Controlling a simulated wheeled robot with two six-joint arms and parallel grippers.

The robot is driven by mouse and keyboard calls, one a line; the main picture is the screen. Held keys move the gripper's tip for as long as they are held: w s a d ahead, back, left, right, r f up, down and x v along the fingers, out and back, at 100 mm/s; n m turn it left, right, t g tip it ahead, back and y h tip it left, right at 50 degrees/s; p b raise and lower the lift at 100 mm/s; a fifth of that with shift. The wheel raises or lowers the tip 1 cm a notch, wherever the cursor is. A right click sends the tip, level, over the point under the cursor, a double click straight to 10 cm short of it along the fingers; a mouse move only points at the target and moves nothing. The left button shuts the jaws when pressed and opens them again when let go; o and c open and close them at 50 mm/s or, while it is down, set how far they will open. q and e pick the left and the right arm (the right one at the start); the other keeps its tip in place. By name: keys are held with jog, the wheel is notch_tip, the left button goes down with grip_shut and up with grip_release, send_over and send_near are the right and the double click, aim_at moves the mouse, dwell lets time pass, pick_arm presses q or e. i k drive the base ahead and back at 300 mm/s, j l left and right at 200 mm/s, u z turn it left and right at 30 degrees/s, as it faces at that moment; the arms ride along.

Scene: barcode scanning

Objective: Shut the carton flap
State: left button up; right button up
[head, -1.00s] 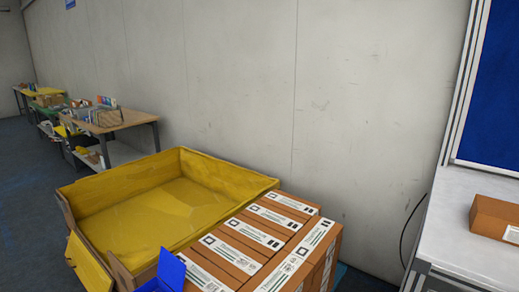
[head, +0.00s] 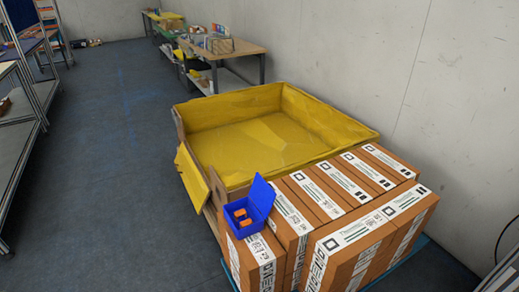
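Neither of my grippers is in view. Several brown cartons (head: 385,240) with white printed labels are packed side by side at the lower middle of the head view. Their visible tops look closed, and I see no raised flap on them. Behind them stands a large open box with a yellow inside (head: 235,145). A yellow panel (head: 192,180) hangs outward at its left side. I cannot tell which carton the task means.
A small blue box (head: 262,197) with its lid up holds orange items on the front cartons. A wooden table (head: 235,47) with goods stands behind, along the wall. Metal shelving (head: 30,90) is at the left. The floor (head: 100,180) between is clear.

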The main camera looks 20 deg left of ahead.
aim_at(199, 190)
jog(key=i+j+z, duration=0.15)
jog(key=j+z, duration=0.15)
jog(key=j, duration=1.15)
jog(key=j+z, duration=0.25)
jog(key=j, duration=1.2)
jog(key=i, duration=0.05)
